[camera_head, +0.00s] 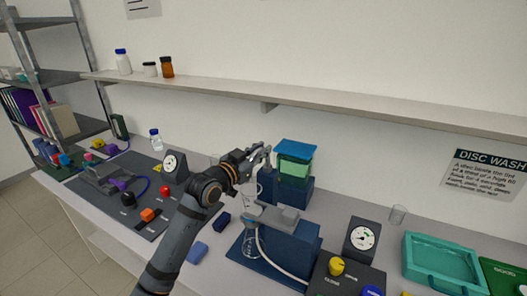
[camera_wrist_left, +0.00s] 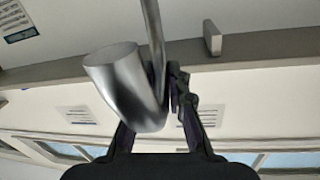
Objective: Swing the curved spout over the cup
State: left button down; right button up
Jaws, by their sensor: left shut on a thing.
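My left gripper (camera_head: 264,154) is near the middle of the head view, in front of a teal-lidded green container (camera_head: 293,160) on a blue block. In the left wrist view, a shiny grey metal curved spout (camera_wrist_left: 128,85) with a wide round end is at my left gripper (camera_wrist_left: 168,92), which is shut on it. A thin metal rod runs up beside it. In the head view the spout is mostly hidden by the gripper. My right gripper is out of view.
A blue rig (camera_head: 284,248) with a pale tube and a clear flask (camera_head: 250,243) stands just right of my arm. A gauge (camera_head: 362,238), a knob panel and a teal tray (camera_head: 440,262) are to the right. A shelf (camera_head: 300,106) runs along the wall behind.

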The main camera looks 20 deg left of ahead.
pick_arm(q)
jog(key=c, duration=1.7)
grip_release()
jog(key=shift+a+r, duration=0.15)
jog(key=shift+r, duration=0.05)
jog(key=shift+c, duration=0.2)
jog(key=shift+o, duration=1.2)
jog(key=shift+a, duration=0.2)
jog(key=shift+o, duration=0.8)
jog(key=shift+w+a+f, duration=0.15)
jog(key=shift+a+f, duration=0.15)
jog(key=shift+a, duration=0.15)
jog(key=shift+d, duration=0.35)
jog(key=v, duration=0.6)
jog(key=shift+a, duration=0.2)
jog(key=shift+s, duration=0.75)
jog(key=shift+c, duration=0.3)
